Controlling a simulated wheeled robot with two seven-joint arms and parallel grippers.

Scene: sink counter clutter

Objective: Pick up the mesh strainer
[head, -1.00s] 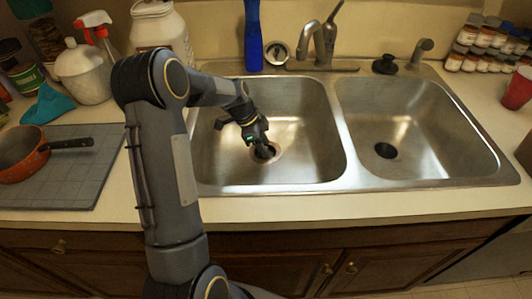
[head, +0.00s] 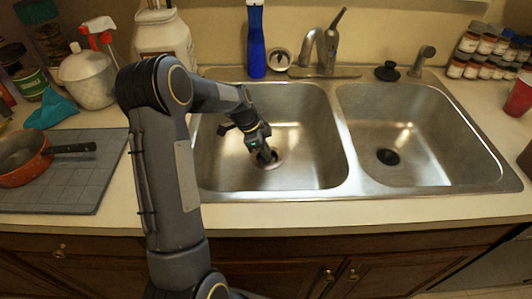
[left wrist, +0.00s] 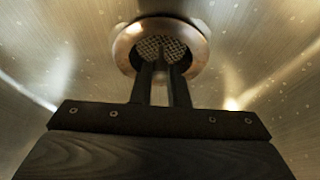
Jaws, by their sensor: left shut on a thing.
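The mesh strainer (left wrist: 150,47) shows in the left wrist view as a round metal rim with a perforated grey mesh middle. It is at the drain of the left sink basin (head: 225,165); I cannot tell whether it sits in the drain or just above it. My left gripper (head: 266,158) reaches down into that basin, its fingers close together and shut on the strainer. In the left wrist view the fingers (left wrist: 165,68) cover part of the mesh. In the head view the gripper hides most of the strainer. My right gripper is not in view.
The basin walls surround my left gripper; a faucet (head: 318,50) stands behind. The right basin (head: 440,130) is empty. A blue bottle (head: 256,45), white jug (head: 163,40) and spray bottle (head: 88,75) stand at the back. An orange pan (head: 22,165) lies on a grey mat (head: 75,190) at left.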

